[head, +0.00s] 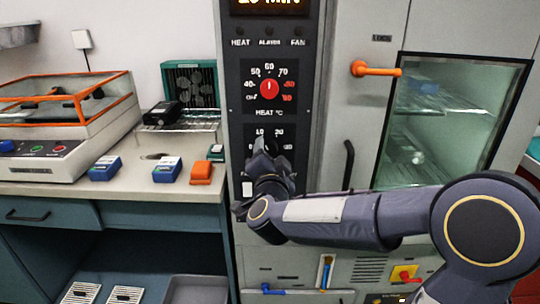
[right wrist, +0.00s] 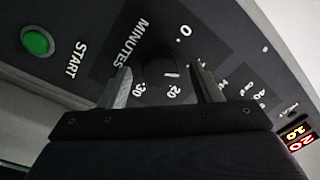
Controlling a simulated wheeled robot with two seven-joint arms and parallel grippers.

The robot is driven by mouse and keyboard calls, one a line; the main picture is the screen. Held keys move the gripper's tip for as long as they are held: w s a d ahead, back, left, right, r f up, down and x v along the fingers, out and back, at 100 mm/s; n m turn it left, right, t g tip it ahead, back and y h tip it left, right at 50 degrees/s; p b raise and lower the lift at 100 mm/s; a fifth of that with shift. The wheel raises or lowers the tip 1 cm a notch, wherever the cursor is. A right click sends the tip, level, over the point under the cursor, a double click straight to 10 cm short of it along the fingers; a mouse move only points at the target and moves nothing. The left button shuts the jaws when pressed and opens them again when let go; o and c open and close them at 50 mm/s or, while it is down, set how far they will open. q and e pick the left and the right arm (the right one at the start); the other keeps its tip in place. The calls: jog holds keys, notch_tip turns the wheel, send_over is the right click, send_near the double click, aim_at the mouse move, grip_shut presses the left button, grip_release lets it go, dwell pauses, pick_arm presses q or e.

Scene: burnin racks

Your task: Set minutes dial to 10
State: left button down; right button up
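The minutes dial (right wrist: 160,70) is a dark round knob on the black panel, beside the printed word MINUTES. A small white mark on it lies toward the printed 20. In the right wrist view my right gripper (right wrist: 162,76) has its two fingers apart, one on each side of the dial, with gaps that seem to remain. In the head view my right gripper (head: 268,150) is in front of the lower dial panel (head: 250,133) and hides most of that dial. My left gripper is not in view.
The red heat dial (head: 269,90) is just above. A green START button (right wrist: 37,41) is near the minutes dial. An orange door handle (head: 375,69) and black handle (head: 349,164) stick out at the right. A bench (head: 110,186) with small blue and orange items stands left.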

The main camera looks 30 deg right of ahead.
jog(key=v, duration=0.7)
jog(key=shift+s+a+p, duration=0.2)
jog(key=shift+s+p, duration=0.15)
jog(key=shift+p, duration=0.1)
